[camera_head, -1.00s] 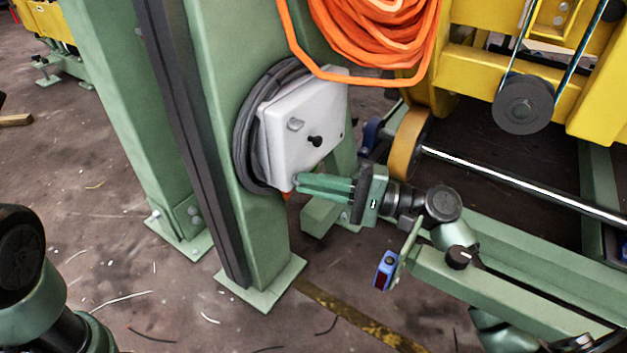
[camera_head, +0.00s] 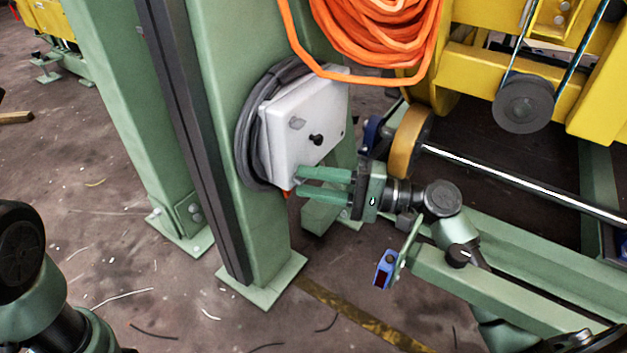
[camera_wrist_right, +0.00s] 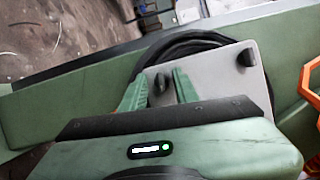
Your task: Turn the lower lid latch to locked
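The light grey box (camera_head: 290,143) is mounted on the green column. Its lower lid latch, a small dark knob (camera_wrist_right: 160,84), shows in the right wrist view near the box's lower edge. A second knob (camera_wrist_right: 246,57), the upper one, shows there too, and as a grey latch (camera_head: 297,123) in the head view. My right gripper (camera_head: 299,181) reaches the lower corner from the right; it also shows in the wrist view (camera_wrist_right: 159,88). Its fingers are apart, one on each side of the lower knob, with visible gaps. The fingers largely hide this knob in the head view. My left gripper is out of view.
A black cable (camera_head: 247,150) loops behind the box. Orange cable (camera_head: 375,40) hangs above it. A black knob (camera_head: 316,140) sticks out of the lid. A yellow machine frame (camera_head: 475,70) and roller (camera_head: 410,143) stand to the right. Open floor lies in front.

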